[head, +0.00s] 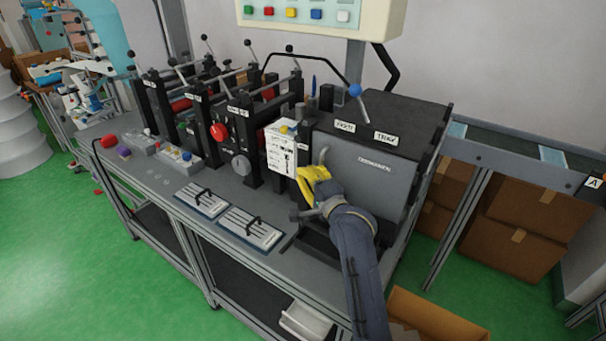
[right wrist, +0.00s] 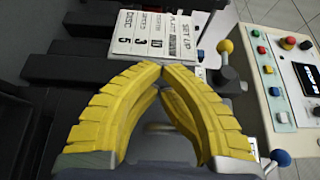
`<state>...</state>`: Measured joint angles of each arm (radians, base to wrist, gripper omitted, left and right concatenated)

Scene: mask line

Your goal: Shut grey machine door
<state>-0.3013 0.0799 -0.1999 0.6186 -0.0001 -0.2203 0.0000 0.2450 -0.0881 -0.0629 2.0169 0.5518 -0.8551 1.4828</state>
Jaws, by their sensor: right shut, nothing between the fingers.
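The grey machine door (head: 372,172) is the plain grey front panel with small lettering on the dark machine at the right of the bench. My right arm crosses in front of its lower part, and I cannot tell how far the door stands open. My right gripper (head: 305,174) has yellow fingers and is at the panel's left edge, beside a white card. In the right wrist view the fingertips (right wrist: 163,67) meet with nothing between them. Contact with the door cannot be made out. My left gripper is not in view.
The white printed card (head: 281,150) hangs left of the gripper, near levers and rollers. A blue-knobbed lever (head: 355,91) rises above the machine. Two flat trays (head: 250,229) lie on the bench front. A cardboard box (head: 435,318) stands below at the right. A control panel (right wrist: 290,75) shows in the wrist view.

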